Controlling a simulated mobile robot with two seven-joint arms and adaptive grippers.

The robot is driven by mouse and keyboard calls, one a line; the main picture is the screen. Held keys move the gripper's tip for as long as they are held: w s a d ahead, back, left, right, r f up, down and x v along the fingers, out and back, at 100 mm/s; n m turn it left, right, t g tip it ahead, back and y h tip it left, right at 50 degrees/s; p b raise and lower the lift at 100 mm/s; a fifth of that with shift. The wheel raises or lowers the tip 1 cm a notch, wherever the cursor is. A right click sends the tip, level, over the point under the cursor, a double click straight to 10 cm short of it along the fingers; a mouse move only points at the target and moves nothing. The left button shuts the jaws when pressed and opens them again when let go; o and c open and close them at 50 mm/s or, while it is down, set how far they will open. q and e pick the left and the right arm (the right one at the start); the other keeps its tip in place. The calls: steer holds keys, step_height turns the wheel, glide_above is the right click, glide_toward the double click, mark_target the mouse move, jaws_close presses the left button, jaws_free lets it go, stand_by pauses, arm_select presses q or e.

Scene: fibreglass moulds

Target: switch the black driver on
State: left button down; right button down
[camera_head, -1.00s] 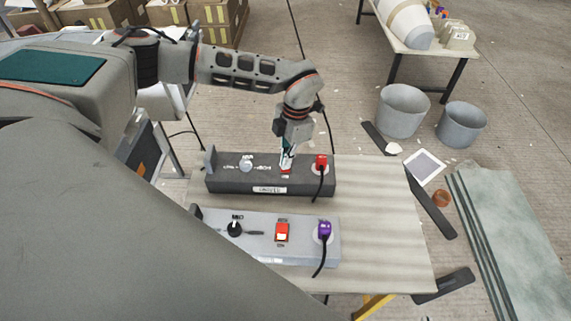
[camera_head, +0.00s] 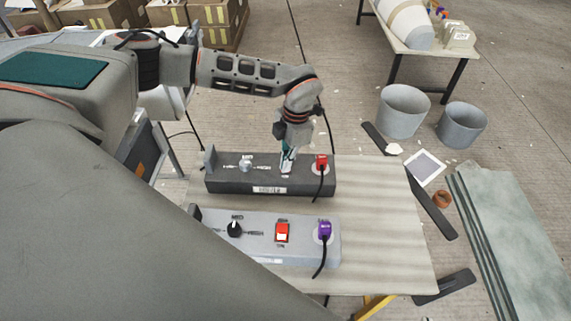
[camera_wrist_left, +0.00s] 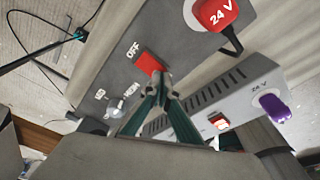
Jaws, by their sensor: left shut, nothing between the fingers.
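The black driver (camera_head: 228,184) is a dark box at the back of the table, with a grey knob (camera_head: 246,165) and a red 24 V plug (camera_head: 321,162). Its red rocker switch (camera_wrist_left: 149,63) shows in the left wrist view beside the word OFF. My left gripper (camera_head: 287,170) points down over this switch, fingers shut with nothing between them. In the left wrist view the fingertips (camera_wrist_left: 164,80) are at the switch's lower end and overlap it; I cannot tell whether they press it. My right gripper is not in view.
A light grey driver (camera_head: 262,243) with a black knob, a red switch (camera_head: 282,232) and a purple plug (camera_head: 324,231) stands in front. The wooden table (camera_head: 380,225) is clear on the right. Grey buckets (camera_head: 403,112) stand on the floor beyond.

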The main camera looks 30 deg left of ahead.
arm_select(q)
steer(key=shift+f, duration=0.2)
steer(key=shift+r, duration=0.15)
step_height(320, 180, up, 5)
steer(key=p, duration=0.4)
steer(key=shift+r+p, duration=0.4)
steer(key=shift+r, duration=0.5)
